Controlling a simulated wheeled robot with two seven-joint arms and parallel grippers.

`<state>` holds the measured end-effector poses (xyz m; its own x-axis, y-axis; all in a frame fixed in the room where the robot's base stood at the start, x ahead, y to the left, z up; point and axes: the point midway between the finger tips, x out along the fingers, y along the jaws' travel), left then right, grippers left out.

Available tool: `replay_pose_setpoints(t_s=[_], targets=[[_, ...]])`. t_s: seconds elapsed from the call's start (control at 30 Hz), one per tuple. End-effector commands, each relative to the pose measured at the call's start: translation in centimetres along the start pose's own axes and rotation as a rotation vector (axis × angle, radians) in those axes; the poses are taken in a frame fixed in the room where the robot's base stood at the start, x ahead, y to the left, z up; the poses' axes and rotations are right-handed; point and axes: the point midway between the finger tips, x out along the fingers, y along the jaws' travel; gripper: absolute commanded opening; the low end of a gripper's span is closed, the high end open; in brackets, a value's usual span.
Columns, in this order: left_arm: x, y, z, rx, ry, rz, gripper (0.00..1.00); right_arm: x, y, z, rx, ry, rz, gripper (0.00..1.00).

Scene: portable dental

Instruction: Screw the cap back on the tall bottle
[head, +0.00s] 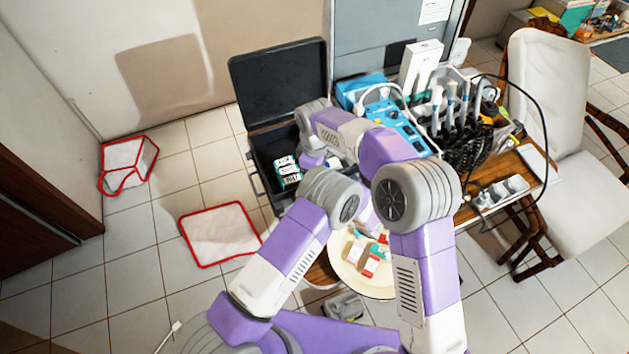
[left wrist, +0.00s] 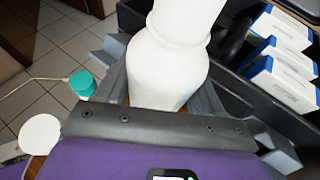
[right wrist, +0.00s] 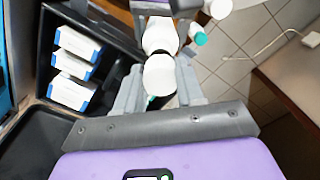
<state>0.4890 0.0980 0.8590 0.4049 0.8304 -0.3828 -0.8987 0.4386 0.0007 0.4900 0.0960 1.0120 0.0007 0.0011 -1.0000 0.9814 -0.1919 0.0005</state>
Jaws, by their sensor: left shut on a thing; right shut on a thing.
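In the left wrist view, my left gripper (left wrist: 165,75) is shut on the tall white bottle (left wrist: 172,45), with a finger on each side of its body. The bottle's top runs out of that view. In the right wrist view, my right gripper (right wrist: 158,88) is shut on a white rounded piece (right wrist: 158,72) with a bit of green beneath it. I cannot tell if this piece is the cap or the bottle's top. Another white shape (right wrist: 160,34) lies just beyond it, close to dark parts of a gripper. In the head view, my arms hide both grippers and the bottle.
An open black case (head: 277,85) holds white and teal boxes (head: 287,170). A round stool (head: 350,277) carries small red and white items. A teal-capped item (left wrist: 82,83) and a white disc (left wrist: 40,133) lie nearby. A crowded equipment table (head: 520,180) stands at right.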

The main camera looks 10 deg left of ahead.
Motion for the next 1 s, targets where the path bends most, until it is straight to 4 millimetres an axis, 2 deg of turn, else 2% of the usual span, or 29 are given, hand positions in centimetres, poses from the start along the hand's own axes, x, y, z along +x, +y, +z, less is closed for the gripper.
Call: replay_pose_setpoints(t_s=[0.03,0.13,0.67,1.0], targets=[[0.0,0.0,0.0,-0.001,0.000,0.000,0.13,0.8,-0.1,0.1,0.000,-0.003,-0.003,0.05],[0.0,0.0,0.0,-0.001,0.000,0.000,0.13,1.6,-0.1,0.1,-0.001,-0.002,-0.001,0.05],[0.0,0.0,0.0,-0.001,-0.001,0.000,0.13,1.7,0.0,0.1,0.000,-0.001,0.000,0.05],[0.0,0.0,0.0,-0.001,-0.001,0.000,0.13,3.4,-0.1,0.1,-0.001,-0.003,-0.001,0.05]])
